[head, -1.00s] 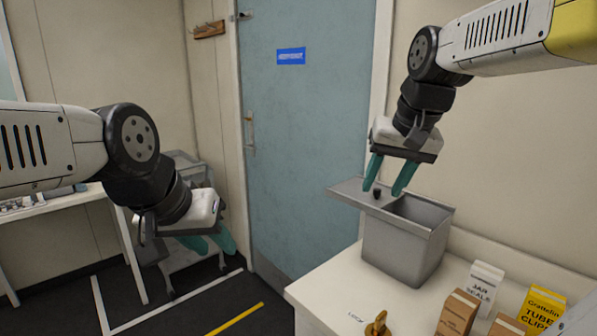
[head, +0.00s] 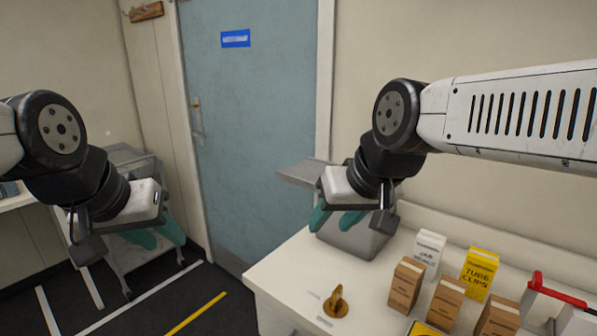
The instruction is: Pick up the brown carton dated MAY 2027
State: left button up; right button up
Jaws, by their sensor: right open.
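Three brown cartons stand on the white counter at the lower right: a left one (head: 406,286), a middle one (head: 445,304) and a right one (head: 498,318), partly cut off by the frame edge. Their print is too small to read, so I cannot tell which is dated MAY 2027. My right gripper (head: 336,220) is open and empty, in front of the grey bin, up and left of the cartons. My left gripper (head: 160,238) is at the left, its teal fingers apart and empty, far from the cartons.
A white carton (head: 429,252) and a yellow tube clips carton (head: 478,274) stand behind the brown ones. A grey bin (head: 358,240) is partly hidden by my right gripper. A brass object (head: 335,302) stands left of the cartons. A red-handled item (head: 556,290) is at right.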

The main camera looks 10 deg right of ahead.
aim_at(450, 292)
jog(key=z, duration=1.85)
